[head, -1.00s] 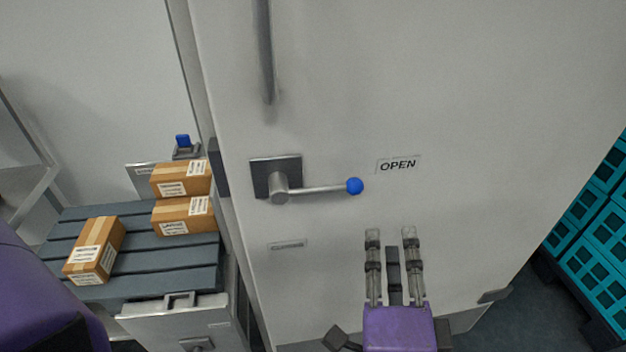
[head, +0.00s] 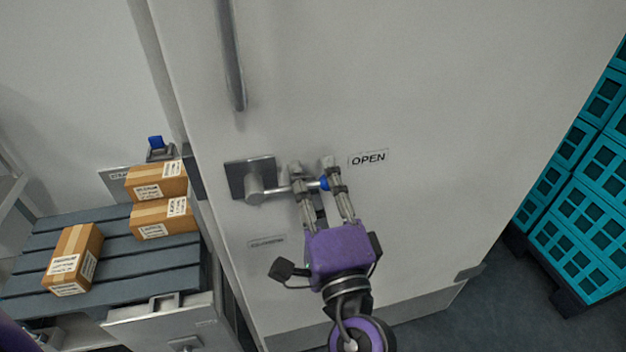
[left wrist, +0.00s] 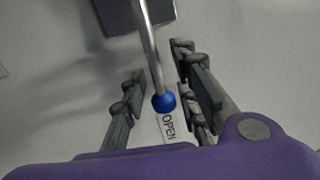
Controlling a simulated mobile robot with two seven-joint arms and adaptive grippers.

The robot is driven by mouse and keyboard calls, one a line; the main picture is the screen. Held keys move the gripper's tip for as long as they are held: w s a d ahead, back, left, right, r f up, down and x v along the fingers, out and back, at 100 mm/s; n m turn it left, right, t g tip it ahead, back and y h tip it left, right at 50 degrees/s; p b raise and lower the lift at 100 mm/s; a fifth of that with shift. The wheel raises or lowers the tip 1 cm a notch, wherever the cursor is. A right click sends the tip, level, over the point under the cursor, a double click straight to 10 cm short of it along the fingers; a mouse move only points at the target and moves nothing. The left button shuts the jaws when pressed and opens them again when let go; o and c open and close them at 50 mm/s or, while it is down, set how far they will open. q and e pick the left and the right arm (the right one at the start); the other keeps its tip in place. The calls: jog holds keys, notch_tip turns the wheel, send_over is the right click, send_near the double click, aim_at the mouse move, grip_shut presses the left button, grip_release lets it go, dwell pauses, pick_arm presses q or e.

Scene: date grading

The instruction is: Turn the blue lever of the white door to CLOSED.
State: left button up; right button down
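The white door (head: 420,90) fills the middle of the head view. Its lever (head: 279,190) has a steel rod on a grey plate and a blue ball (head: 324,184) at its end. The lever points right, level with the OPEN label (head: 368,158). The CLOSED label (head: 266,242) is below the pivot and looks blurred. My left gripper (head: 313,168) is at the lever's ball end, fingers on either side of it. In the left wrist view the rod and blue ball (left wrist: 164,102) lie between the open fingers, with gaps visible. My right gripper is not in view.
A long vertical handle (head: 231,55) is on the door above the lever. At left, a slatted table (head: 110,250) bears cardboard boxes (head: 75,258), with a small blue-topped fitting (head: 157,145) behind. Teal crates (head: 575,240) are stacked at right.

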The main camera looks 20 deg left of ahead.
pick_arm(q)
grip_shut()
dwell(0.4)
